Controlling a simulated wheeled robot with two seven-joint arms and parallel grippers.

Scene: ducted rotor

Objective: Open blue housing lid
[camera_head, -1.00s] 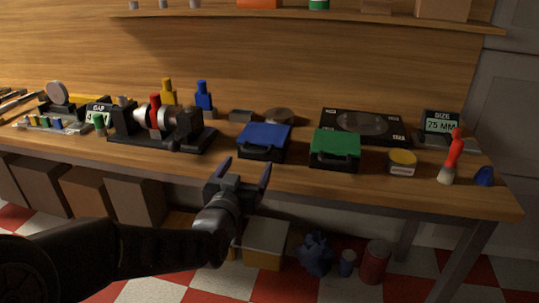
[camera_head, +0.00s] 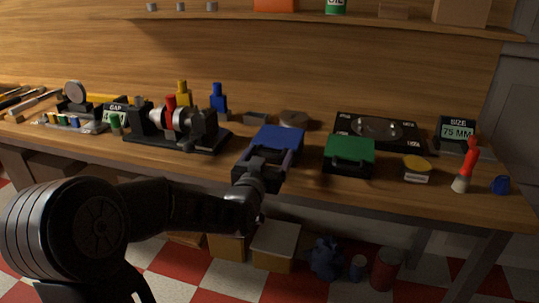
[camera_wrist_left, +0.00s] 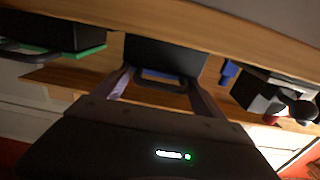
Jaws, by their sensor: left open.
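The blue housing (camera_head: 277,138) sits on the workbench near its front edge, its lid down. Its dark front with a handle faces me and is partly hidden by my gripper in the head view. My left gripper (camera_head: 266,158) is open, its two fingers pointing at the front of the housing. In the left wrist view the open fingers (camera_wrist_left: 160,80) stand either side of the housing's dark handle (camera_wrist_left: 163,76), below the dark front of the housing (camera_wrist_left: 165,52). I cannot tell whether the fingers touch it. My right gripper is not in view.
A green case (camera_head: 349,153) stands close to the right of the blue housing. A black fixture with a rotor (camera_head: 178,128) stands to the left. A yellow-lidded tin (camera_head: 417,166) and a red-handled brush (camera_head: 467,162) are farther right. A shelf runs above.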

